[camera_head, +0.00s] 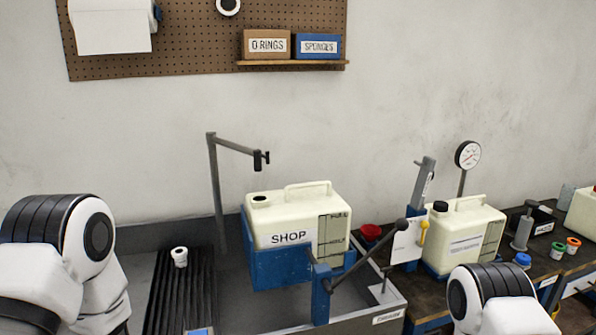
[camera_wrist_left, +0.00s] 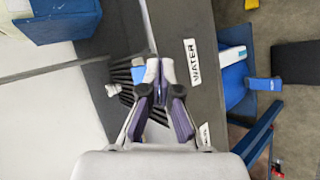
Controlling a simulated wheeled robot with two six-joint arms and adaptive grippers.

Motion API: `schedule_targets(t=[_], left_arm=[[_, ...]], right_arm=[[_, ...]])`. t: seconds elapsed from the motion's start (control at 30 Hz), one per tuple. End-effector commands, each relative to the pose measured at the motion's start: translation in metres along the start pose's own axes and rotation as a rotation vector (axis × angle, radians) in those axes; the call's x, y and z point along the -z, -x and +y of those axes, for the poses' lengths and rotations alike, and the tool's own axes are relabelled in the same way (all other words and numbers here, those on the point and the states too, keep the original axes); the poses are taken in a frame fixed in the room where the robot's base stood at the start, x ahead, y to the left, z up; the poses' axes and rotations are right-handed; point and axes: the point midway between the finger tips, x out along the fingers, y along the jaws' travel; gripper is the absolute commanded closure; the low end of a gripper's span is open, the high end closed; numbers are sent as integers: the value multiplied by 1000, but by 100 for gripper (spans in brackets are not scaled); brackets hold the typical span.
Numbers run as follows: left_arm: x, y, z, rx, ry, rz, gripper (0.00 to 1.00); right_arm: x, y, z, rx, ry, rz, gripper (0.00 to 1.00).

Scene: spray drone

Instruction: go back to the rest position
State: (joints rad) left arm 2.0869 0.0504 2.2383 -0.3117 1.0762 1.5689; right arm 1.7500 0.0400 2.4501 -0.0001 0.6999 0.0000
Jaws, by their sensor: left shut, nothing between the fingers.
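My left gripper (camera_wrist_left: 160,72) shows in the left wrist view, pointing away from the camera. Its fingertips are together and nothing shows between them. Below it are a dark ribbed mat and a grey bench edge with a WATER label (camera_wrist_left: 193,62). In the head view my left arm enters at the lower left, but its gripper is out of the frame. My right arm shows at the lower right of the head view; its gripper is not visible.
A cream SHOP tank (camera_head: 297,215) sits in a blue holder inside a grey sink. A white fitting (camera_head: 179,257) stands on the ribbed mat (camera_head: 165,300). A second cream tank (camera_head: 465,232), a gauge (camera_head: 467,155) and small colored caps are to the right.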

Motion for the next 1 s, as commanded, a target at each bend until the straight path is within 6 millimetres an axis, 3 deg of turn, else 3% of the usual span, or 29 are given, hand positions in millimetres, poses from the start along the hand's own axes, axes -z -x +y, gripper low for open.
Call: schedule_targets(t=[0.03, 0.13, 0.2, 0.3, 0.33, 0.43, 0.6, 1.0], left_arm=[[-2, -1, -51, 102, -33, 6, 100], [-6, 14, -142, 313, -160, 0, 100], [-10, 34, -202, 471, -287, -33, 100], [-18, 82, -277, 709, -550, -158, 100], [-19, 96, -289, 763, -645, -211, 100], [-19, 124, -302, 849, -919, -372, 100], [-19, 133, -309, 854, -1169, -534, 100], [-19, 132, -308, 844, -1196, -544, 100]], right_arm=[[0, -6, 0, 0, 0, 0, 60], [0, -12, 0, 0, 0, 0, 60], [0, -15, 0, 0, 0, 0, 60], [0, -18, 0, 0, 0, 0, 60], [0, -18, 0, 0, 0, 0, 60], [0, -16, 0, 0, 0, 0, 60], [0, -16, 0, 0, 0, 0, 60], [0, -16, 0, 0, 0, 0, 60]])
